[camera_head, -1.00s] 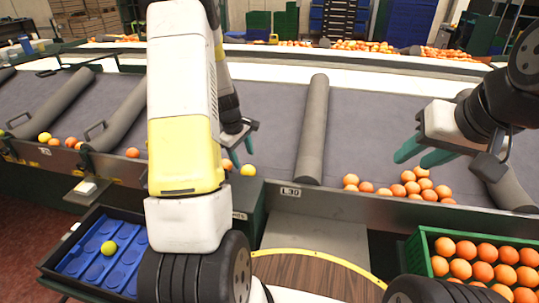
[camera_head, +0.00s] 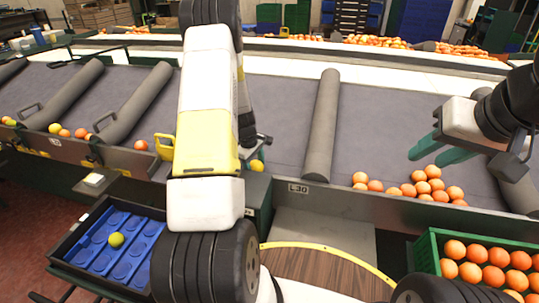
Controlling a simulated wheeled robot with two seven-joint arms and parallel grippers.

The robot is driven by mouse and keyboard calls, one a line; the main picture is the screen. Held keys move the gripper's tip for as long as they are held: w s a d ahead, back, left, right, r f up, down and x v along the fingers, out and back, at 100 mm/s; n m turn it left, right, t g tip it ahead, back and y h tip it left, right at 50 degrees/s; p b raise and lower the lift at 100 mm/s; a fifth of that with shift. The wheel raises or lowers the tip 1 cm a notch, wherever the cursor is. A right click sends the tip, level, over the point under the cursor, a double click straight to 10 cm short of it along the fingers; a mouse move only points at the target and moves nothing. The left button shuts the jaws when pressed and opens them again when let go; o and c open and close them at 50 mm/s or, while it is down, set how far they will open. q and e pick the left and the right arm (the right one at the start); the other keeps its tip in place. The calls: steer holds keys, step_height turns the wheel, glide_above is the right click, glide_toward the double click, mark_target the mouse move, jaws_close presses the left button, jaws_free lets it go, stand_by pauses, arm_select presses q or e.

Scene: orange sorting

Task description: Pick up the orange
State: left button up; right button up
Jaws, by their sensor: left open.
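Several oranges (camera_head: 432,187) lie in a cluster at the belt's front edge, right of the roller divider. Single oranges (camera_head: 140,145) lie farther left. A yellow fruit (camera_head: 257,165) sits beside my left forearm. My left gripper (camera_head: 258,139) is mostly hidden behind my own forearm, above the belt near that yellow fruit; its fingertips are not clearly visible. It is open. My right gripper (camera_head: 420,158) is open and empty, with green fingers spread above the belt, just behind the orange cluster.
A blue tray (camera_head: 78,258) with one yellow-green fruit (camera_head: 116,239) stands at lower left. A green crate (camera_head: 428,245) full of oranges stands at lower right. Grey roller dividers (camera_head: 322,125) cross the belt (camera_head: 275,110). A round wooden surface (camera_head: 325,272) is in front.

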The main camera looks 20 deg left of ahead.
arm_select(q)
steer(key=shift+c, duration=0.2)
steer(key=c, duration=1.1)
steer(key=shift+o, duration=0.2)
steer(key=shift+r, duration=0.1)
steer(key=shift+r, duration=0.1)
